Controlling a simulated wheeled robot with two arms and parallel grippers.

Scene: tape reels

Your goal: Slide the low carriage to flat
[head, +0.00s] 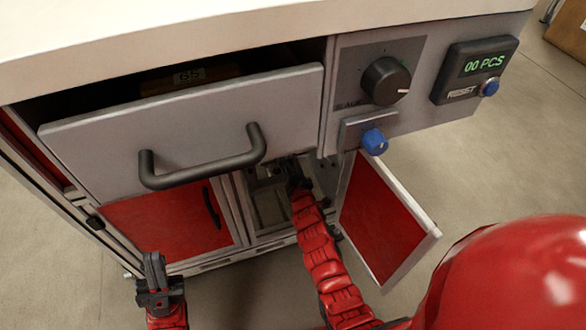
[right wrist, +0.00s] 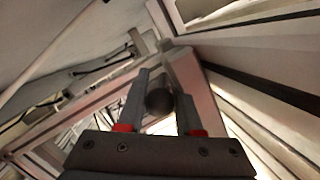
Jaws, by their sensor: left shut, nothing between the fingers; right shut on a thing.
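My right gripper (head: 293,178) reaches into the open right compartment (head: 268,208) below the drawer. In the right wrist view my right gripper (right wrist: 162,84) is shut on a dark round knob (right wrist: 159,102), which sits between its fingers. A pale bar (right wrist: 188,75) lies just beyond the knob. I cannot tell for sure which part is the low carriage, and no "flat" mark is readable. My left gripper (head: 155,272) is shut and empty in front of the cabinet's lower left, apart from it.
The drawer (head: 190,120) with a dark handle (head: 203,170) stands partly open above. A red-panelled door (head: 385,220) hangs open right of my right arm. The left red door (head: 165,225) is shut. A black dial (head: 386,80), blue knob (head: 374,141) and counter display (head: 478,68) are at upper right.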

